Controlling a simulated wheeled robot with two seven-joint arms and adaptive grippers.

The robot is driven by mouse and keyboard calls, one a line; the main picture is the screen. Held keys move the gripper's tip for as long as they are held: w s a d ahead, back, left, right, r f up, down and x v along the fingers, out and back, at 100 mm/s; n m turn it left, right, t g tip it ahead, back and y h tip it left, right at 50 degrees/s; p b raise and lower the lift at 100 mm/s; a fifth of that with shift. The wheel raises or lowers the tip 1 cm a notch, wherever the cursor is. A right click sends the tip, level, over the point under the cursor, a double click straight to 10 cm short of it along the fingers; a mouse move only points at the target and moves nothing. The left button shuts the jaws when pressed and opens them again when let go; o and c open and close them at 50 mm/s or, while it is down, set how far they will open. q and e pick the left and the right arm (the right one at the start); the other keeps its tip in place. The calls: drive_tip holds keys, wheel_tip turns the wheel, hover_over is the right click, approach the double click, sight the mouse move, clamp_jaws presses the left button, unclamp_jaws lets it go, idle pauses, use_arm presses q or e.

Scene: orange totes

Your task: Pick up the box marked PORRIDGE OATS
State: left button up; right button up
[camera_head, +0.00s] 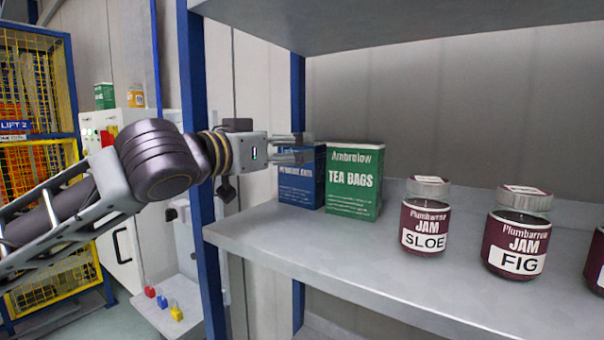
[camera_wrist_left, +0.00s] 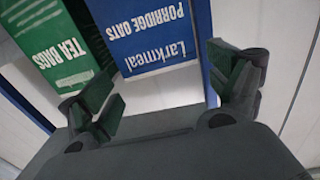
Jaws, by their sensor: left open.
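The blue box marked PORRIDGE OATS (camera_head: 299,190) stands on the shelf at its left end. In the head view my left gripper (camera_head: 300,149) is at its upper part and covers some of its face. In the left wrist view the blue box (camera_wrist_left: 157,50) appears upside down, beyond and between the fingers of my open left gripper (camera_wrist_left: 165,98). I cannot tell whether the fingers touch it. The green TEA BAGS box (camera_head: 353,183) stands close on its right and also shows in the left wrist view (camera_wrist_left: 55,45). My right gripper is not in view.
The grey shelf (camera_head: 300,248) also holds a SLOE jam jar (camera_head: 424,225), a FIG jam jar (camera_head: 515,240) and another jar at the right edge. A blue upright (camera_head: 198,170) stands left of the boxes. Another shelf (camera_head: 400,18) hangs above. Free shelf surface lies in front of the boxes.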

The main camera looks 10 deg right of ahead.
use_arm(q)
drive_tip(key=shift+w+d, duration=0.3)
drive_tip(key=shift+d, duration=0.05)
drive_tip(key=shift+x, duration=2.35)
drive_tip(key=shift+w+d, duration=0.1)
drive_tip(key=shift+d, duration=0.05)
drive_tip(key=shift+f, duration=0.1)
drive_tip(key=c, duration=1.1)
drive_tip(key=shift+c, duration=0.6)
